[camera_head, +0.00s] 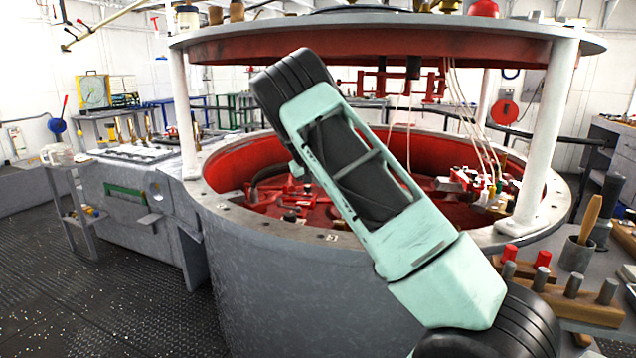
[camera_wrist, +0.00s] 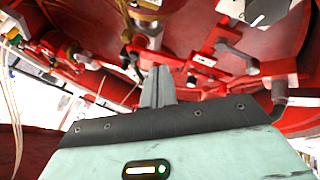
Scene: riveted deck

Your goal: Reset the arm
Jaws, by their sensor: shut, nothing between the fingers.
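My arm, with pale green and black links, crosses the head view from the lower right to the upper middle, in front of a large round grey machine (camera_head: 290,270). My gripper is not visible in the head view. In the wrist view my gripper (camera_wrist: 158,72) shows as two grey fingers pressed together, with nothing between them. Beyond the fingers are red machine parts (camera_wrist: 215,60) and a red curved wall. I cannot tell how far the fingertips are from these parts.
White posts (camera_head: 185,115) hold a round lid (camera_head: 400,38) above the machine's open red interior. A bench at the right carries a wooden rack (camera_head: 570,305) with pegs and a grey cup (camera_head: 577,254) with a wooden handle. The dark floor (camera_head: 90,290) at the left is clear.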

